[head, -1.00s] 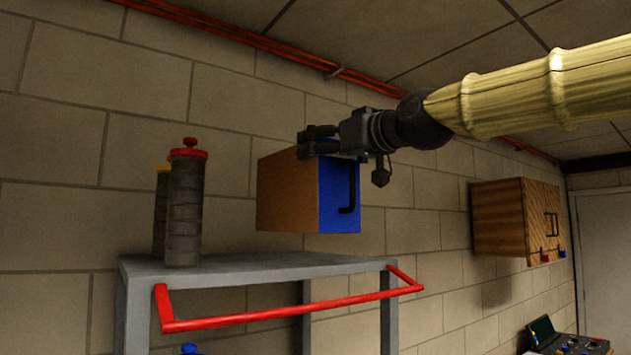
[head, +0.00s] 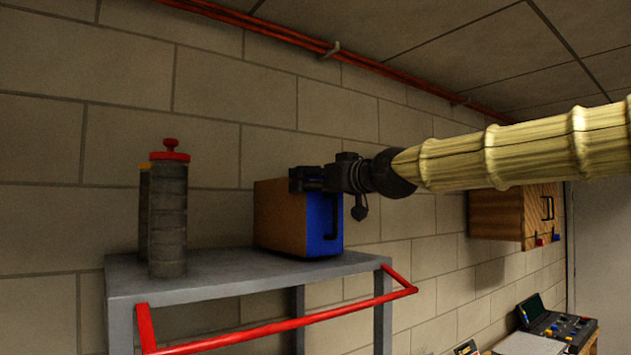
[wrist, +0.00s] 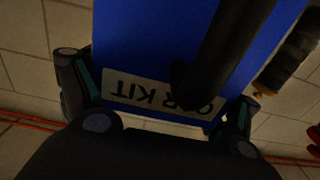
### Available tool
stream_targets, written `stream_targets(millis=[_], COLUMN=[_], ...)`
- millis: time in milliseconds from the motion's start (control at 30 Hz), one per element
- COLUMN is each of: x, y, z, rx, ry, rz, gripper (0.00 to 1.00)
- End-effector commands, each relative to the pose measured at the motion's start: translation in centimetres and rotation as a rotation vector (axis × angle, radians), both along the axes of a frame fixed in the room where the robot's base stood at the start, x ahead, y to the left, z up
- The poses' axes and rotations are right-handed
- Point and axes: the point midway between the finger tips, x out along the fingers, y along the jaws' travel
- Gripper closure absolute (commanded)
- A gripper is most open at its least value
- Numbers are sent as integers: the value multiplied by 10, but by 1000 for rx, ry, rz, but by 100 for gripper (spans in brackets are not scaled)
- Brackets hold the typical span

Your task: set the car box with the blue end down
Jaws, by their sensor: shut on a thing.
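The car box (head: 280,217) has a brown side and a blue end (head: 323,222) with a black handle. The blue end faces sideways, towards the right, not down. The box is upright at the back right of the grey shelf top (head: 215,275), its bottom at or very near the surface; I cannot tell whether it touches. My gripper (head: 307,180) is shut on the box's upper edge at the blue end. In the wrist view the blue face (wrist: 145,45) fills the middle, with an upside-down "CAR KIT" label (wrist: 150,96) between the fingers.
Two dark canisters, one with a red cap (head: 168,210) and one with a yellow cap (head: 144,205), stand left on the shelf. A red rail (head: 270,333) runs along the shelf front. A wooden wall cabinet (head: 497,215) hangs at right. The shelf's front middle is clear.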

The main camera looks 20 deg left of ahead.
Motion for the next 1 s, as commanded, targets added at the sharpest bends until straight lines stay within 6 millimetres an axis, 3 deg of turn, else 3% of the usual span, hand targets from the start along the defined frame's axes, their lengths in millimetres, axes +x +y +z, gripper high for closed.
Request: stream_targets(millis=[433,467,500,1000], x=[-1,-1,-1,-5], y=[1,1,1,-4], z=[-12,-13,-13,-14], rx=[1,0,0,1], ry=[-2,-1,-1,-2], rz=[1,1,1,1], gripper=[58,6,0,0])
